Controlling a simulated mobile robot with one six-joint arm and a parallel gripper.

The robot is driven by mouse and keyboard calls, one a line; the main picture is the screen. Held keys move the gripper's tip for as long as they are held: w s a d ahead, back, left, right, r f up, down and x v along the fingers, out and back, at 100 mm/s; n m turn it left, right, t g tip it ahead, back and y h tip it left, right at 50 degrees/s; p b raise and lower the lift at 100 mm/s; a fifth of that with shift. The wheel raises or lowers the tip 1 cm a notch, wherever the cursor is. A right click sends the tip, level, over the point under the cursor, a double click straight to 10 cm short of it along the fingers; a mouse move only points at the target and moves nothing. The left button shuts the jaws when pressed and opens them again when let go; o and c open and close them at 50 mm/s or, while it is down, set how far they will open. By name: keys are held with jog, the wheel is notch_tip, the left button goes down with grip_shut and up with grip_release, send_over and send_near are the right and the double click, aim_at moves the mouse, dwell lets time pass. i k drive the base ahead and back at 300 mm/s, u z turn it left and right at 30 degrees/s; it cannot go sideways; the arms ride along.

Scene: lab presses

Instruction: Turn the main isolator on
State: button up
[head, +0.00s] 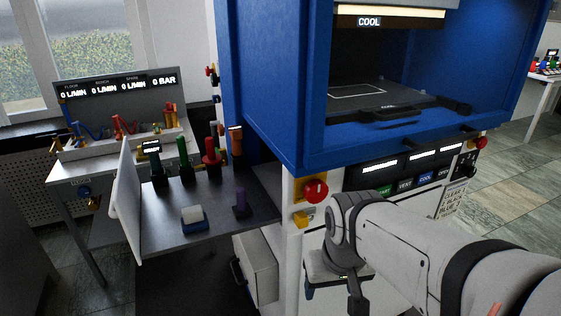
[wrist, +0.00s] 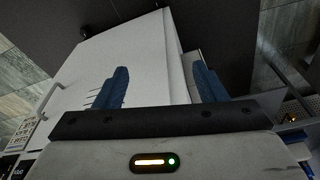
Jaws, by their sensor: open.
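A round red knob (head: 316,190) on a yellow backing is on the white left front corner of the press, below the blue housing. It may be the main isolator; I cannot read its label or tell its position. A smaller yellow part (head: 303,218) sits just below it. My gripper is low in front of the press, below the red knob and apart from it. In the wrist view my gripper (wrist: 163,86) is open, with two blue fingers spread and nothing between them. The red knob is not visible in the wrist view.
The blue press housing (head: 270,90) overhangs the front panel buttons (head: 425,179). Another red knob (head: 480,142) is at the panel's right end. A grey side shelf (head: 170,232) holds several coloured handled tools. A white cabinet (wrist: 110,70) fills the wrist view beyond the fingers.

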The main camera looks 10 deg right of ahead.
aim_at(317, 191)
jog(key=u, duration=1.55)
jog(key=k, duration=1.6)
jog(key=z, duration=1.45)
jog(key=i, duration=1)
jog(key=z, duration=0.05)
